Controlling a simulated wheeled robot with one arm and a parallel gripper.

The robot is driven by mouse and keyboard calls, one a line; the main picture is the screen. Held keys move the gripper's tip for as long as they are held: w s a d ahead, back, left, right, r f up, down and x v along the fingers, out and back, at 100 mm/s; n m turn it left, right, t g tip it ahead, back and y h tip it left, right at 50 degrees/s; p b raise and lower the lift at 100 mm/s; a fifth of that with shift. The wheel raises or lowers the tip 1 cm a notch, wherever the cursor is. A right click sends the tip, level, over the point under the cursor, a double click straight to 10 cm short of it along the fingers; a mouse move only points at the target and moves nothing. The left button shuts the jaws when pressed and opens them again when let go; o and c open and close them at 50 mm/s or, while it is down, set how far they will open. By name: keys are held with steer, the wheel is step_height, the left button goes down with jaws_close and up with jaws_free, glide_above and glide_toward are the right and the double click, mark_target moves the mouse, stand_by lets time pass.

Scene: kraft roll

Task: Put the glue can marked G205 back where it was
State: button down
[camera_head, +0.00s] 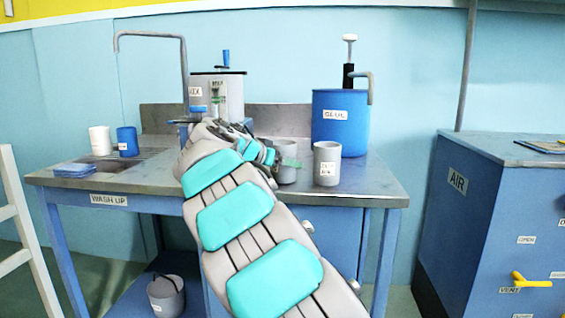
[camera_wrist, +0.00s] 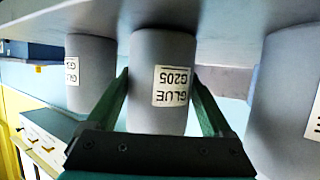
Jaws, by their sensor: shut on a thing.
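The grey glue can marked G205 (camera_wrist: 160,60) is between my gripper's two fingers in the wrist view, which is upside down. My gripper (camera_wrist: 160,105) is shut on it. In the head view my gripper (camera_head: 284,160) is at the middle of the bench, and a green finger crosses a grey can (camera_head: 287,177) that looks like the held one. Its base is at or very close to the bench top; I cannot tell whether it touches. Another grey labelled can (camera_head: 326,163) stands to its right.
The wrist view shows a labelled glue can (camera_wrist: 88,65) at left and a close grey vessel (camera_wrist: 285,85) at right. A blue pump tank (camera_head: 340,120) stands behind. The bench's front right (camera_head: 370,183) is clear. White and blue cups (camera_head: 127,142) stand by the sink.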

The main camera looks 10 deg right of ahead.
steer(key=shift+f+b, duration=0.2)
steer(key=shift+b, duration=0.1)
jaws_free()
steer(key=shift+r, duration=0.1)
steer(key=shift+r, duration=0.1)
steer(key=shift+s+a+r+p, duration=0.1)
steer(key=shift+r+p, duration=0.05)
steer(key=shift+p, duration=0.2)
steer(key=b+v, duration=0.1)
steer(key=v, duration=1)
steer(key=shift+s+a+b, duration=0.25)
steer(key=shift+s+b, duration=0.05)
steer(key=shift+r, duration=0.1)
